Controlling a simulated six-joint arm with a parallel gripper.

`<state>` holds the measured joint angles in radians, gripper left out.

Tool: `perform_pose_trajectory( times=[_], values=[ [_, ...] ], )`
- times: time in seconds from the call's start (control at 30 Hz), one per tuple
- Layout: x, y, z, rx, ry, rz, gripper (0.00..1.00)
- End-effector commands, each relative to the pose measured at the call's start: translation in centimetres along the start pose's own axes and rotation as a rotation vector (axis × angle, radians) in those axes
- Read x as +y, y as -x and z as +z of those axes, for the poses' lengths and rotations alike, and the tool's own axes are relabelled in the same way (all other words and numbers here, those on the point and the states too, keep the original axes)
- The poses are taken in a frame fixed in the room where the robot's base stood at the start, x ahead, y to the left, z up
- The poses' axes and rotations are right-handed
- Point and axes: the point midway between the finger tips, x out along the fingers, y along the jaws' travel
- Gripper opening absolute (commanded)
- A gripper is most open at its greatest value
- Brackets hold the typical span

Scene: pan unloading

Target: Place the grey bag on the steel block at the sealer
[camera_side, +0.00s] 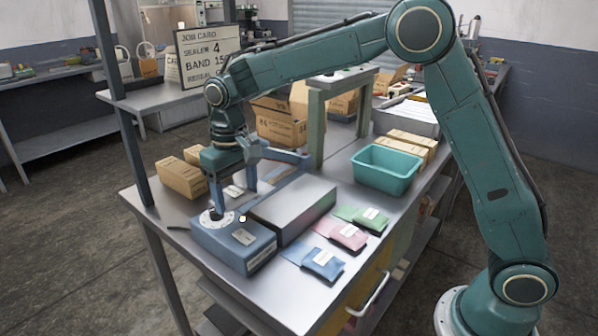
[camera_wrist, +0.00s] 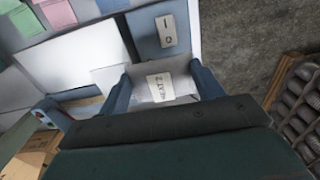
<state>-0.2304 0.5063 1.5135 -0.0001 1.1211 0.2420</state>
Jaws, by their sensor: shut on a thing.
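The grey bag (camera_wrist: 182,77) with a white label is between the two blue fingers of my gripper (camera_wrist: 165,88) in the wrist view. In the side view my gripper (camera_side: 233,195) points down behind the blue sealer box (camera_side: 233,247), shut on the bag (camera_side: 236,190), which is partly hidden by the fingers. I cannot tell whether the bag touches the table. The steel block (camera_side: 297,207) stands to the right of my gripper, beside the sealer box. Its bare top (camera_wrist: 72,58) shows left of the bag in the wrist view.
Green (camera_side: 362,216), pink (camera_side: 341,234) and blue (camera_side: 322,262) bags lie in front of the block. A teal bin (camera_side: 386,172) stands to the right. Cardboard boxes (camera_side: 182,178) stand at the left, and a green-grey frame (camera_side: 316,128) rises behind the block.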

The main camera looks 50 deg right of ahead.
Motion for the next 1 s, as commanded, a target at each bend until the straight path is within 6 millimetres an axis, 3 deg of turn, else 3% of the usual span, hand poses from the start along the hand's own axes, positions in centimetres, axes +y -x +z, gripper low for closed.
perform_pose_trajectory(
  times=[0.17,0.37,0.57,1.0],
  values=[
    [-0.5,0.1,0.0,0.0,0.013,0.0,0.37],
    [0.5,0.1,0.0,0.0,0.009,0.0,0.37],
    [3.5,0.1,-0.1,0.0,0.007,0.0,0.37],
    [11.8,0.1,-0.1,0.001,0.005,0.0,0.37]
  ],
)
